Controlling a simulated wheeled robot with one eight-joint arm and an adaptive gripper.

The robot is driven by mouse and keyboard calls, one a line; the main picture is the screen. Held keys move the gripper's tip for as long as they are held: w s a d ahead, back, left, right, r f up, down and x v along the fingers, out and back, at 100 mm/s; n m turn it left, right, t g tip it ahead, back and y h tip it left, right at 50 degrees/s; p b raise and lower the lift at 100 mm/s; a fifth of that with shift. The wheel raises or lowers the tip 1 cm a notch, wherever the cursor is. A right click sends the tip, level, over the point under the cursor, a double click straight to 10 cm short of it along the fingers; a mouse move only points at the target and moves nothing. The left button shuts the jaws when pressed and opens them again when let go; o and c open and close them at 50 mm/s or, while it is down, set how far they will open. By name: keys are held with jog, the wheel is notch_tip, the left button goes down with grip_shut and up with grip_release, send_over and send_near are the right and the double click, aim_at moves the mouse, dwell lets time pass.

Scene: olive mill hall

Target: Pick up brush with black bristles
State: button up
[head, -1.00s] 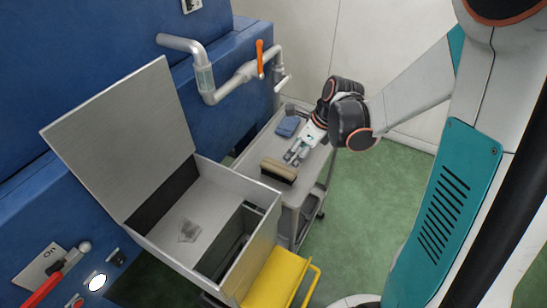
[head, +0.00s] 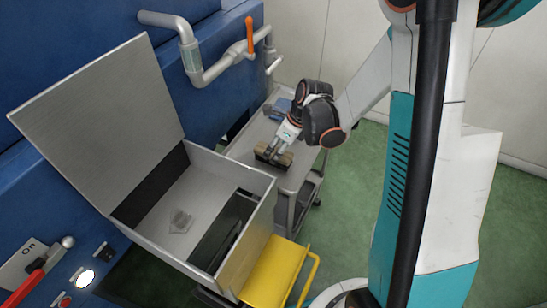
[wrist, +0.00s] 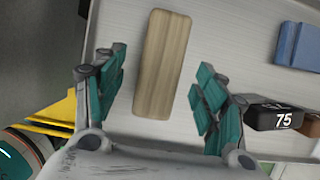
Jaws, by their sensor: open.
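The brush lies on the top of a grey trolley (head: 296,180). In the head view the brush (head: 262,157) is partly covered by my gripper (head: 275,153), with a dark side below its tan top. In the wrist view the brush (wrist: 163,55) shows as a plain wooden block from above, lying lengthwise; its bristles are hidden underneath. My gripper (wrist: 160,88) is open, with one pair of teal finger pads on each side of the wooden block. A gap shows between the block and the pads on both sides. I cannot tell how far above it they are.
A blue block or cloth (wrist: 298,44) and a black item marked 75 (wrist: 276,116) lie to the right in the wrist view. An open metal box (head: 228,175) stands left of the trolley, above a yellow piece (head: 272,275). A pipe with an orange handle (head: 249,35) runs behind.

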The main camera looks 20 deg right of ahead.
aim_at(274, 151)
jog(key=shift+b+x, duration=0.7)
jog(key=shift+x, duration=1.2)
jog(key=shift+w, duration=0.1)
jog(key=shift+f+b, duration=0.25)
jog(key=shift+b, duration=0.1)
jog(key=shift+c, duration=0.2)
jog(key=c, duration=1.3)
jog(key=shift+o, duration=0.2)
jog(key=shift+r, duration=0.2)
notch_tip(274, 151, up, 20)
jog(key=p, duration=0.8)
jog(key=shift+r, duration=0.1)
